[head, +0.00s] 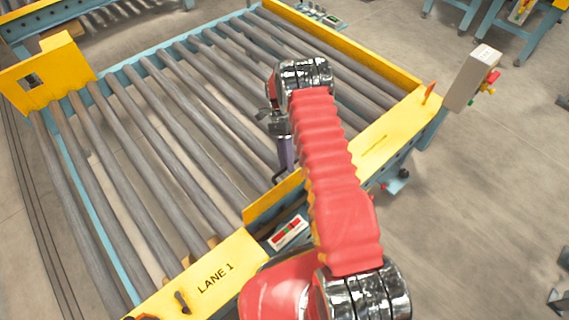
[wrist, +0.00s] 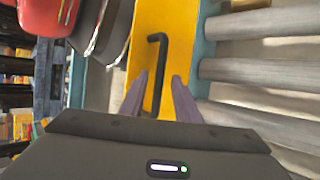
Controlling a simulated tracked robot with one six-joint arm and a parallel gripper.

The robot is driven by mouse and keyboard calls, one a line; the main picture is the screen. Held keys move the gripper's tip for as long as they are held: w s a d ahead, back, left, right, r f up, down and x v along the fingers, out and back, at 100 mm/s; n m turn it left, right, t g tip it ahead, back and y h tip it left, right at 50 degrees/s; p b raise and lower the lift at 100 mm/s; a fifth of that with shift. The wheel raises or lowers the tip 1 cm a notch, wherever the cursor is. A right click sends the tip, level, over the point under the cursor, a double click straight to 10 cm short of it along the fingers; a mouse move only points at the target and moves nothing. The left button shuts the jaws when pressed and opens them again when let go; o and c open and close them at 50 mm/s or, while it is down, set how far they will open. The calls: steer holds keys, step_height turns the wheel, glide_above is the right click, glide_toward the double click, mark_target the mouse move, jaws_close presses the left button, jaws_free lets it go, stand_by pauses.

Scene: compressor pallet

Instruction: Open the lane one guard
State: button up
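The yellow lane one guard, with a black bent handle, fills the middle of the wrist view (wrist: 178,22). In the head view its yellow edge (head: 262,207) shows beside the rollers, partly behind my arm. The black handle (wrist: 157,60) stands out from the guard; its end also shows in the head view (head: 279,176). My gripper (wrist: 160,76) is open, with the purple fingers either side of the handle's lower part. I cannot tell whether they touch it. In the head view my gripper (head: 286,152) points down above the rollers.
A yellow side plate marked LANE 1 (head: 240,262) is at the near edge. A small panel with red and green marks (head: 288,232) sits beside it. Grey rollers (head: 170,130) fill the left. A grey control box (head: 470,78) stands at the right. Bare floor (head: 480,190) lies right.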

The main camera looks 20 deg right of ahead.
steer(key=shift+r, duration=0.1)
steer(key=v, duration=1.3)
steer(key=shift+w, duration=0.3)
steer(key=shift+d+r, duration=0.1)
steer(key=shift+d, duration=0.05)
stand_by(0.6)
